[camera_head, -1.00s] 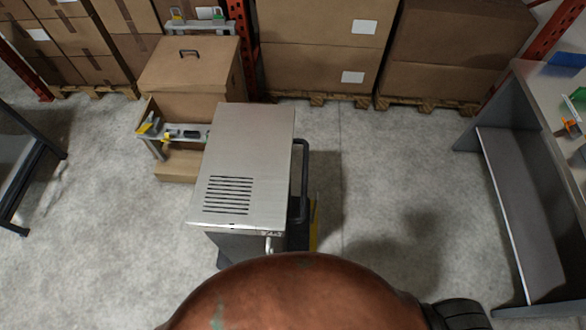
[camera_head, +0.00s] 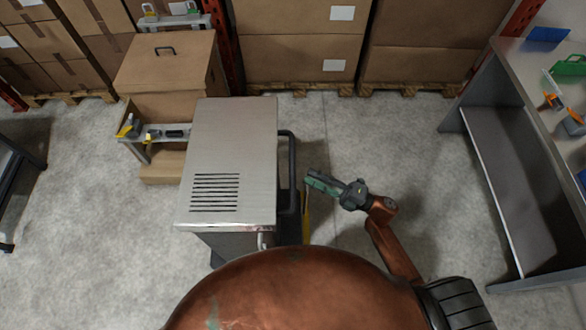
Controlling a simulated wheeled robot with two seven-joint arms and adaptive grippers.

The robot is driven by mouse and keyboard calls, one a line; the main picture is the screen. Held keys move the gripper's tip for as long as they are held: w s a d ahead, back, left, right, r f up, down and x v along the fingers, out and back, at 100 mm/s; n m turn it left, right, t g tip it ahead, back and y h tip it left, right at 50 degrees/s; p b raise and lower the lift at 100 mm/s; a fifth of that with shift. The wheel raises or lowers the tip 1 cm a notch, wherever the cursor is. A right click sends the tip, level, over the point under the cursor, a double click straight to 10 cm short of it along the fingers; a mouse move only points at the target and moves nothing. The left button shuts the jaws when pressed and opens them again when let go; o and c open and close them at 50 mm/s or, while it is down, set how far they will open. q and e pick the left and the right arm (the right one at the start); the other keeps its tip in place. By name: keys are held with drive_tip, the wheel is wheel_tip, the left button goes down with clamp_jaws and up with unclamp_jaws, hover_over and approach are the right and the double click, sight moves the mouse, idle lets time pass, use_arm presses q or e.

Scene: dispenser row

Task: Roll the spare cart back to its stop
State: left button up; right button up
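A cart with a brushed-steel top (camera_head: 236,150) stands left of centre, with dark vent slots near its front. A black upright handle bar (camera_head: 292,170) is on its right side. My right gripper (camera_head: 310,179), grey with green parts, is just right of the handle bar and points left toward it. A narrow gap seems to lie between them. I cannot tell whether its fingers are open or shut. My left gripper is out of view. I see no clearly marked stop for the cart; the cart's lower part is largely hidden.
A brown cabinet with a step (camera_head: 165,75) stands behind and left of the cart. Stacked cartons on pallets (camera_head: 300,60) line the back. A grey workbench (camera_head: 480,120) stands at right. A dark frame (camera_head: 20,180) is at the left edge. Floor between cart and workbench is clear.

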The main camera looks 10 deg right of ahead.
sight(293, 170)
drive_tip(key=x, duration=0.7)
drive_tip(key=shift+w+a+r, duration=0.1)
drive_tip(key=shift+a, duration=0.15)
drive_tip(key=shift+c, duration=0.3)
clamp_jaws()
